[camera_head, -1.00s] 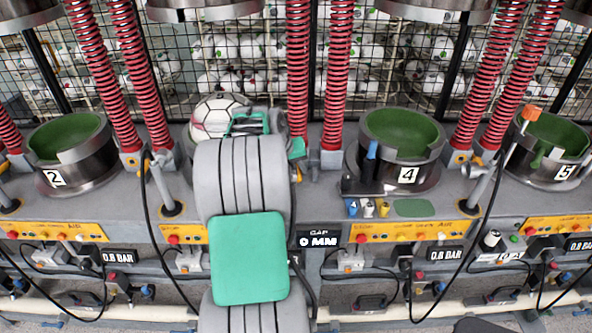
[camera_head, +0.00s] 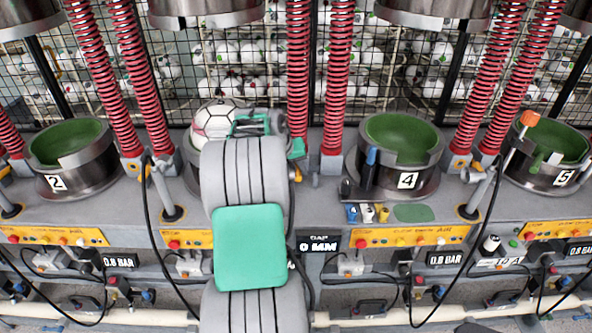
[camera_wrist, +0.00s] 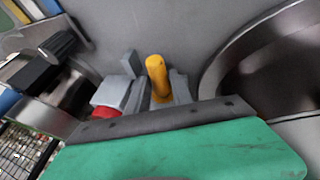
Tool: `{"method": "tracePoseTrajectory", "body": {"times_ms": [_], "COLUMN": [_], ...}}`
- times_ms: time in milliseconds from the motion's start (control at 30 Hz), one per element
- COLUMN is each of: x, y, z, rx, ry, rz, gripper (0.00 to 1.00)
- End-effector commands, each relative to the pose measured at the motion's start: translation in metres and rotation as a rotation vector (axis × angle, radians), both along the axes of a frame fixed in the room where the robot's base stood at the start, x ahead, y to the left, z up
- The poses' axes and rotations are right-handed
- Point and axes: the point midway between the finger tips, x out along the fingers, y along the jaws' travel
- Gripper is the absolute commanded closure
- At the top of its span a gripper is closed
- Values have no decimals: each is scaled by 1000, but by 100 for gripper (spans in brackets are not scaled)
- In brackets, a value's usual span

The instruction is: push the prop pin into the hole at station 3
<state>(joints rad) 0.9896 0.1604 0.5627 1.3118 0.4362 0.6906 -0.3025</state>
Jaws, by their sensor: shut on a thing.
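The prop pin (camera_wrist: 157,76) is a yellow-orange rod with a rounded end. In the wrist view it stands between the grey fingers of my gripper (camera_wrist: 157,93), which is shut on it. In the head view my gripper (camera_head: 262,124) is at station 3, just right of the soccer ball (camera_head: 216,119). My arm covers the pin and most of the station 3 cup there. In the wrist view a metal cup wall (camera_wrist: 262,75) is close on the right of the pin. The hole is hidden, so I cannot tell how deep the pin sits.
Red springs (camera_head: 335,80) rise just right of my gripper. The station 4 cup (camera_head: 425,160) stands to the right, with a black holder (camera_head: 368,172) in front. The station 2 cup (camera_head: 70,160) is at left. Wire mesh (camera_head: 395,75) closes the back.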

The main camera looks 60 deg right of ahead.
Motion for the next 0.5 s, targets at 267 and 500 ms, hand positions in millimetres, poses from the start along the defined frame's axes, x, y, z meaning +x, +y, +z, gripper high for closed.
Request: {"method": "tracePoseTrajectory", "body": {"times_ms": [267, 500], "x": [3, 3], "y": [-7, -6], "z": [1, 1], "rx": [-2, -2], "ry": [-1, -1], "rz": [0, 0], "gripper": [100, 54]}}
